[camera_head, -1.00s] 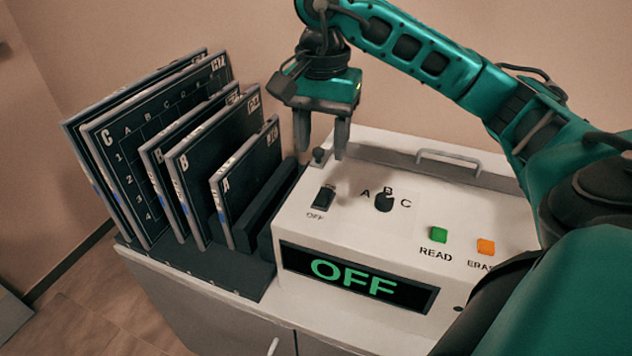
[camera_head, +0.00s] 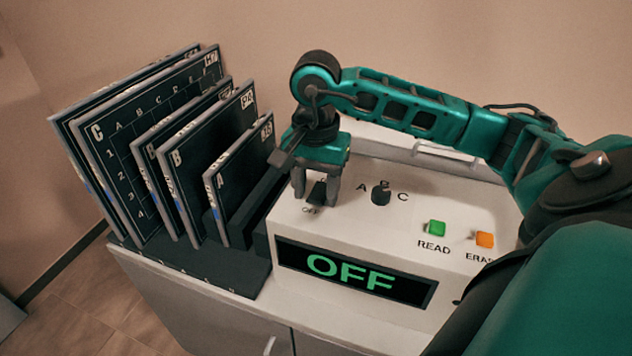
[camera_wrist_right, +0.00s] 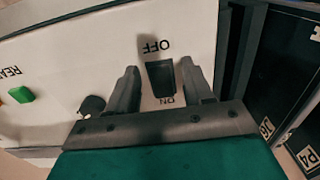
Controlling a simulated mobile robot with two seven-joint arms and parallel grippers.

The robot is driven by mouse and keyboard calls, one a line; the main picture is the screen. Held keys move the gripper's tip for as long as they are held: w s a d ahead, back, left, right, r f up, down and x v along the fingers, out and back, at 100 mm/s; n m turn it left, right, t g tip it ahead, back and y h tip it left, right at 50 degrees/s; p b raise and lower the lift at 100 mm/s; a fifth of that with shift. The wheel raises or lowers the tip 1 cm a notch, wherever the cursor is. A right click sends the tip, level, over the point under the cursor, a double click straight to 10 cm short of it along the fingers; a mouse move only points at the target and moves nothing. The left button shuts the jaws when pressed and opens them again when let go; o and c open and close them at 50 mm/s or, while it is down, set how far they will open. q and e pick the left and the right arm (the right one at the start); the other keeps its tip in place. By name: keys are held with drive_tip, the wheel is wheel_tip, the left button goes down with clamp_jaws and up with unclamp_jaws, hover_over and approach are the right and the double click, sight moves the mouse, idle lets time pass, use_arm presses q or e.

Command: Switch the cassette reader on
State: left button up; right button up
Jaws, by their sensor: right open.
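The cassette reader (camera_head: 400,225) is a white box on a cabinet. Its front display (camera_head: 355,275) reads OFF in green letters. Its black power rocker switch (camera_head: 317,192) sits at the left of the top panel, by the label OFF. In the right wrist view the switch (camera_wrist_right: 160,78) lies between the fingers, with OFF at one end and ON at the other. My right gripper (camera_head: 316,197) is open, with its fingers pointing down on either side of the switch. I cannot tell whether a finger touches it. My left gripper is not in view.
Left of the reader, a dark rack (camera_head: 190,262) holds several upright cassettes (camera_head: 190,165). On the reader are a black A-B-C knob (camera_head: 381,192), a green READ button (camera_head: 436,228) and an orange ERASE button (camera_head: 485,239). A handle (camera_head: 445,152) stands behind.

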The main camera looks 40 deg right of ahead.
clamp_jaws()
drive_tip(key=shift+d, duration=0.1)
drive_tip(key=shift+w+d+g+y+b, duration=0.15)
drive_tip(key=shift+g+y+b, duration=0.25)
drive_tip(key=shift+y, duration=0.4)
drive_tip(key=shift+w+d+r+g+y+b, duration=0.15)
drive_tip(key=shift+g+y+b, duration=0.15)
drive_tip(key=shift+y, duration=0.3)
drive_tip(key=shift+s+d+r+g+y+b, duration=0.1)
drive_tip(key=shift+g+y+b, duration=0.15)
drive_tip(key=shift+y, duration=0.35)
unclamp_jaws()
